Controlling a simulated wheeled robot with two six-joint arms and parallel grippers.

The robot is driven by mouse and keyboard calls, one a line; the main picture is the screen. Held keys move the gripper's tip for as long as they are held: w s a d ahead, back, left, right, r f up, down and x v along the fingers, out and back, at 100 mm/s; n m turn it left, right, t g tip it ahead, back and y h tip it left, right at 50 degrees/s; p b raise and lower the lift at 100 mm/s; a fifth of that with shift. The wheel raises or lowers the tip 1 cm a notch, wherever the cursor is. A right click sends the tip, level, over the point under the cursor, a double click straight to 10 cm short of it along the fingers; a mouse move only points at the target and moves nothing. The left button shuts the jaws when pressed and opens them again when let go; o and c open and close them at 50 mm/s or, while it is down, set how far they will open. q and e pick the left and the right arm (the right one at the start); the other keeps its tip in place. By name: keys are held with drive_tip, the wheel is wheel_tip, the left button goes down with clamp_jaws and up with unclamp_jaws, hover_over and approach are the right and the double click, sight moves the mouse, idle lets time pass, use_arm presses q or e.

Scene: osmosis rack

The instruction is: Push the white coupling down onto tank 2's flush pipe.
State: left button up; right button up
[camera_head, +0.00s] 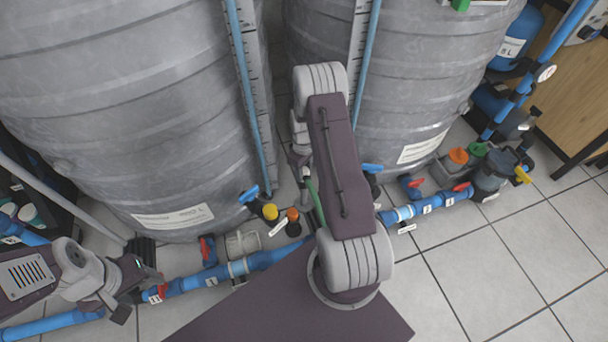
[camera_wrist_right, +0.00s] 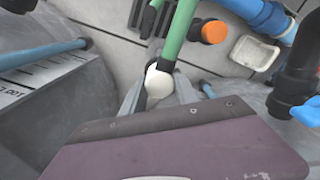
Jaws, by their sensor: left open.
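The white coupling (camera_wrist_right: 158,83) shows in the right wrist view, at the near end of a green pipe (camera_wrist_right: 180,32). My right gripper (camera_head: 303,172) reaches down between the two tanks. Its grey fingers (camera_wrist_right: 160,94) lie on both sides of the coupling and appear shut on it. The green pipe also shows in the head view (camera_head: 316,203), partly behind my right arm. I cannot tell how far the coupling sits on the pipe. My left gripper (camera_head: 135,288) is open, beside the blue floor pipe at lower left.
Two large grey tanks (camera_head: 110,110) (camera_head: 405,80) stand behind. A blue pipe (camera_head: 262,260) with red-handled valves runs along the floor in front. Yellow (camera_head: 270,211) and orange (camera_head: 292,214) caps stand near my right gripper. Tiled floor (camera_head: 500,270) at lower right is clear.

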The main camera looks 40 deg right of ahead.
sight(305, 170)
clamp_jaws()
drive_tip(key=shift+r+p, duration=0.45)
drive_tip(key=shift+r, duration=0.05)
drive_tip(key=r+p, duration=0.2)
drive_tip(key=r, duration=0.1)
drive_tip(key=r+p, duration=0.1)
drive_tip(key=shift+s+d+r+p, duration=0.2)
drive_tip(key=shift+s+p, duration=0.1)
drive_tip(key=shift+p, duration=0.1)
drive_tip(key=s+d+r+p, duration=0.5)
drive_tip(key=s, duration=0.4)
drive_tip(key=shift+s+d+r+p, duration=0.2)
drive_tip(key=shift+d+r+p, duration=0.1)
drive_tip(key=shift+d+p, duration=0.1)
